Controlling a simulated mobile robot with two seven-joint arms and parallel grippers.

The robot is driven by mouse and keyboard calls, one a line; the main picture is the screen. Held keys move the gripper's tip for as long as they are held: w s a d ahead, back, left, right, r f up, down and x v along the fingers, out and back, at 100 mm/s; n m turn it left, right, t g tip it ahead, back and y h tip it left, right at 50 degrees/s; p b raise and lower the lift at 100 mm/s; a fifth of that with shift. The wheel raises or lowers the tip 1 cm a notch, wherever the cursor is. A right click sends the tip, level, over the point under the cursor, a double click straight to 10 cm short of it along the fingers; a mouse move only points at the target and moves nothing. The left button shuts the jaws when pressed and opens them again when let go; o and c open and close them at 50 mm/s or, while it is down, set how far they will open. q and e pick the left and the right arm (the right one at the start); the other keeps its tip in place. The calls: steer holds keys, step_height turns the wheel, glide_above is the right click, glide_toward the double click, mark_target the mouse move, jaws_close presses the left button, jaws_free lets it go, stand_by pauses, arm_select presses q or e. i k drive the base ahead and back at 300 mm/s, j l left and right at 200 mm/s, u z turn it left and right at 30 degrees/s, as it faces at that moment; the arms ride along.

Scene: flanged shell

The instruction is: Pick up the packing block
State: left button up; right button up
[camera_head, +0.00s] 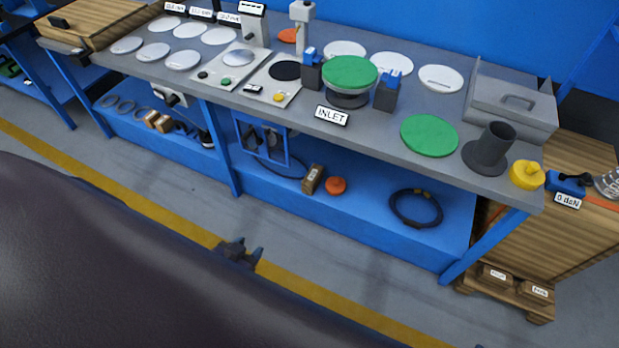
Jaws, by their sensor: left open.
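A brown block with a white label (312,179) lies on the blue lower shelf, left of an orange round piece; it looks most like the packing block, but I cannot read its label. Smaller brown blocks (157,121) sit further left on the same shelf. My left gripper (242,251) is open and empty, over the floor in front of the bench, nearer to me and left of the labelled block. It touches nothing visible. A large dark part of my own body covers the lower left.
The grey bench top (400,150) overhangs the lower shelf (365,222). A blue leg (221,150) stands left of the labelled block. The orange piece (335,185) is close beside it, and a dark ring (416,208) lies further right. The shelf between them is clear.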

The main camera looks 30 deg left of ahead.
mark_target(311, 183)
steer(key=i+j, duration=0.1)
steer(key=j, duration=0.35)
steer(key=i+j+u, duration=0.1)
steer(key=j, duration=0.3)
steer(key=i+j+u, duration=0.1)
steer(key=j, duration=0.35)
steer(key=i+j, duration=0.1)
steer(key=j, duration=0.3)
steer(key=i+j+u, duration=0.1)
steer(key=j, duration=0.35)
steer(key=i+j, duration=0.15)
steer(key=j, duration=0.25)
steer(key=i+j+u, duration=0.15)
steer(key=j, duration=0.25)
